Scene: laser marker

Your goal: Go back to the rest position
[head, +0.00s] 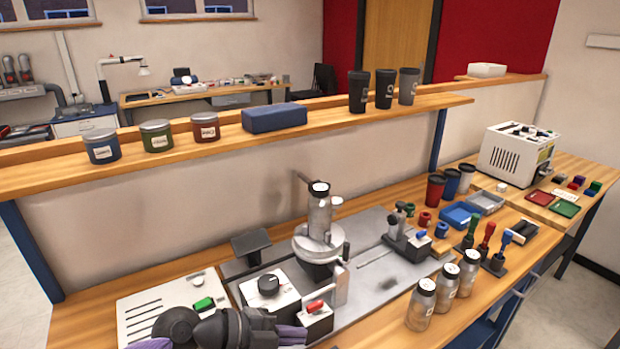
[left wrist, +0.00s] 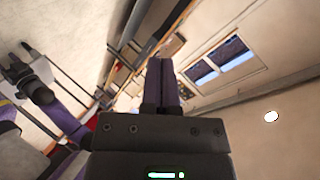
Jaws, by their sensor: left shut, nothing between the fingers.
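My left gripper (head: 300,335) is low in the head view, at the front edge of the bench, in front of the control boxes. Its purple fingers point right. In the left wrist view the two fingers of the left gripper (left wrist: 161,75) lie together, shut, with nothing between them. A clear bottle with a white label on its cap (head: 319,212) stands upright on the round metal fixture (head: 318,246), apart from the gripper. My right gripper does not show in the head view. A purple and dark arm part of mine shows at the left of the left wrist view.
A box with a black knob (head: 268,291) and a box with a red switch (head: 315,318) stand close behind the left gripper. Several capped bottles (head: 446,287) stand to the right. A shelf (head: 230,137) with jars and cups runs above the bench.

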